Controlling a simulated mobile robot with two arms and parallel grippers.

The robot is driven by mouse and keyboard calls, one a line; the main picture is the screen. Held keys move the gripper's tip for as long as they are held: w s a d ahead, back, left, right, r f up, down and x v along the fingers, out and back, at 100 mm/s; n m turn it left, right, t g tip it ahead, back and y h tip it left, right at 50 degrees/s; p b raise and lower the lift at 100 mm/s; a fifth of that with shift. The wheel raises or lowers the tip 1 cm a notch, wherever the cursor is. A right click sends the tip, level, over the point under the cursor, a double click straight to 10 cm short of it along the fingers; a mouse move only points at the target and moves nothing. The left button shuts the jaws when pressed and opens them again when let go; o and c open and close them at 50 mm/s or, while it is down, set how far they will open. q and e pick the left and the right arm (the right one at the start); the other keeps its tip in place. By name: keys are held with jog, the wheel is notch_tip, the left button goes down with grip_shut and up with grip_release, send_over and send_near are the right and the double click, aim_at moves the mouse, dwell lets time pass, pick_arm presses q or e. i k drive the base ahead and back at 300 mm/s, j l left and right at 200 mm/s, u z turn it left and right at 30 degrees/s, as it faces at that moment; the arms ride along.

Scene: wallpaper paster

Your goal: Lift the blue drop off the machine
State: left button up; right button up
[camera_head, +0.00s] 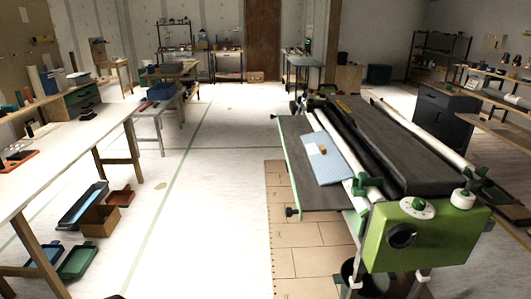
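The pasting machine (440,243) stands at the right, with a green end panel, dark top boards and long white rollers. A light blue sheet (326,168), which looks like the blue drop, lies on the machine's left side, on the dark side board (294,150) and up against the rollers. A small tan and orange item (322,149) rests on the blue sheet. Neither of my grippers shows in the view.
A long white workbench (60,150) runs along the left. Blue, red and green trays and a brown box (99,221) lie on the floor beside it. The pale floor (205,200) between bench and machine is clear. A dark cabinet (440,115) stands behind the machine.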

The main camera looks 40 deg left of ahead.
aim_at(329, 165)
jog(key=u, duration=1)
jog(key=z, duration=0.35)
jog(key=i+j+z, duration=0.15)
jog(key=j+z, duration=0.3)
jog(key=i+j+z, duration=0.1)
jog(key=j+z, duration=0.15)
jog(key=z, duration=0.2)
jog(key=j+z, duration=0.45)
